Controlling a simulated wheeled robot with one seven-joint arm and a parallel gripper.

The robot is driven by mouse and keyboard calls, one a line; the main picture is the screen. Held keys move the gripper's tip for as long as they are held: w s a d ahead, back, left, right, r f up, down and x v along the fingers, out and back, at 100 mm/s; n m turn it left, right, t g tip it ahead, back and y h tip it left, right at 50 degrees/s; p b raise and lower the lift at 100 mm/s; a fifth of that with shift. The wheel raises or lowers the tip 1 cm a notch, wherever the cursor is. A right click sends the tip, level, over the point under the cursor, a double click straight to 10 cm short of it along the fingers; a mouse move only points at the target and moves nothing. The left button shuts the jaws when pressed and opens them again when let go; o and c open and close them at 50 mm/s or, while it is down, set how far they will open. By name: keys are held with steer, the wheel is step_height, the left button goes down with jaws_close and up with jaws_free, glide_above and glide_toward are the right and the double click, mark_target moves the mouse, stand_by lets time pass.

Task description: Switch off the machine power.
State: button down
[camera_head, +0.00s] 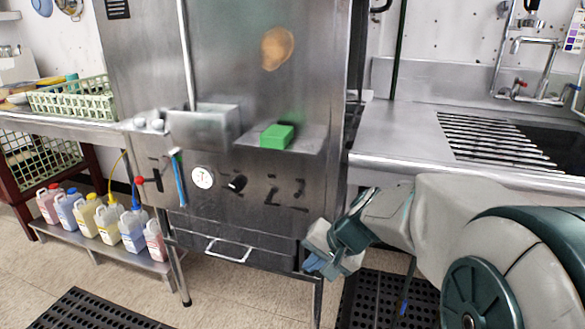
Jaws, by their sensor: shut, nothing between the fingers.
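The machine (235,85) is a tall stainless steel unit in the middle of the view. Its lower front panel carries a round white dial (202,177) and a black knob (237,183) just right of it. A red knob (139,181) sits at the panel's left side, with dark fittings near it. I cannot read any label that tells which one is the power control. My gripper (314,264) is shut and empty at the machine's lower right corner. It is below and to the right of the black knob and apart from it.
A green block (278,136) lies on the machine's small ledge. A bar handle (228,250) sticks out low on the front. Several bottles (107,222) stand on a low shelf at left. A steel counter (400,145) with a sink is at right. Black mats lie on the floor.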

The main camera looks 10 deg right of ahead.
steer(key=w+d+r+m+t+p, duration=0.2)
steer(key=w+d+r+m+p, duration=0.1)
steer(key=r, duration=0.4)
steer(key=w+d+r+m+t+h+p, duration=0.1)
steer(key=w+d+r+m+t+p, duration=0.1)
steer(key=w+d+r+p, duration=0.4)
steer(key=shift+w+d+r+m+p, duration=0.25)
steer(key=shift+r+m+p, duration=0.25)
steer(key=shift+r, duration=0.4)
steer(key=shift+w+a, duration=0.1)
steer(key=shift+w, duration=0.05)
steer(key=b, duration=0.2)
glide_toward(300, 194)
steer(key=w+f, duration=0.1)
steer(key=w+d, duration=0.1)
steer(key=w+f, duration=0.1)
steer(key=shift+w+d+f, duration=0.25)
steer(key=shift+d+f, duration=0.05)
steer(key=shift+d, duration=0.1)
steer(key=shift+w+a+f, duration=0.1)
steer(key=shift+a+f, duration=0.1)
steer(key=shift+a, duration=0.35)
steer(key=shift+w+a+f, duration=0.1)
steer(key=shift+a+f, duration=0.15)
steer(key=shift+a, duration=0.3)
steer(key=shift+w+a+f, duration=0.1)
steer(key=shift+a+f, duration=0.2)
steer(key=shift+a, duration=0.2)
